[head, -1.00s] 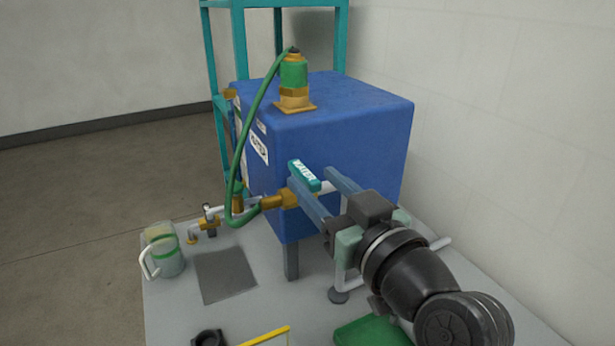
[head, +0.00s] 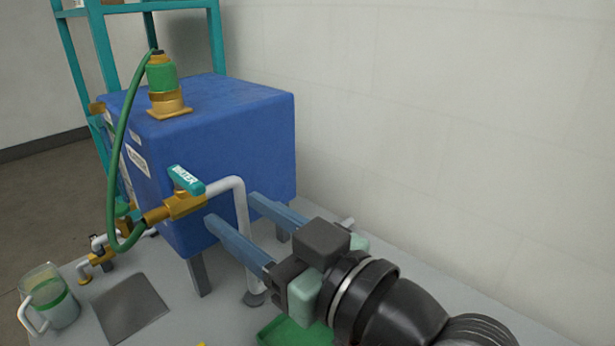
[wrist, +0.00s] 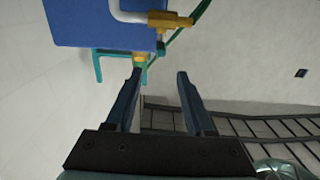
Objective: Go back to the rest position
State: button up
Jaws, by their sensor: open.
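My gripper (head: 232,222) is open and empty in the head view, its two blue-grey fingers apart and pointing up-left toward the blue tank. The fingers also show in the wrist view (wrist: 160,75), with nothing between them. The brass valve (head: 176,207) with its teal lettered handle (head: 186,181) stands in front of the blue tank (head: 225,130), left of the fingers and apart from them in the head view. The valve also shows in the wrist view (wrist: 168,20), beyond the fingertips.
A white pipe (head: 241,215) runs from the valve down to the grey deck. A green hose (head: 115,165) loops to the green-and-brass fitting (head: 164,85) on the tank. A clear jug (head: 48,299) stands lower left. A green tray (head: 290,331) lies below my gripper. A wall is at right.

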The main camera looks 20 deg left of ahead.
jog(key=w+d+r+m+t+h+p, duration=0.35)
jog(key=r+t, duration=0.25)
jog(key=r, duration=0.3)
jog(key=w+d+r+m+t+h+p, duration=0.25)
jog(key=d+r+t, duration=0.3)
jog(key=r, duration=0.35)
jog(key=s+d+r+m+t+h+p, duration=0.1)
jog(key=s+d+r+m+t+h, duration=0.2)
jog(key=r, duration=0.4)
jog(key=s+d+r+m+t+h+p, duration=0.1)
jog(key=s+d+r+m+t+h, duration=0.3)
jog(key=s+d+r+t+h, duration=0.1)
notch_tip(320, 180, up, 2)
jog(key=t+h, duration=0.1)
jog(key=h, duration=0.1)
jog(key=shift+d+r+m+h+p, duration=0.25)
jog(key=shift+d+m+h+p, duration=0.05)
jog(key=shift+d, duration=0.1)
jog(key=shift+a+f, duration=0.1)
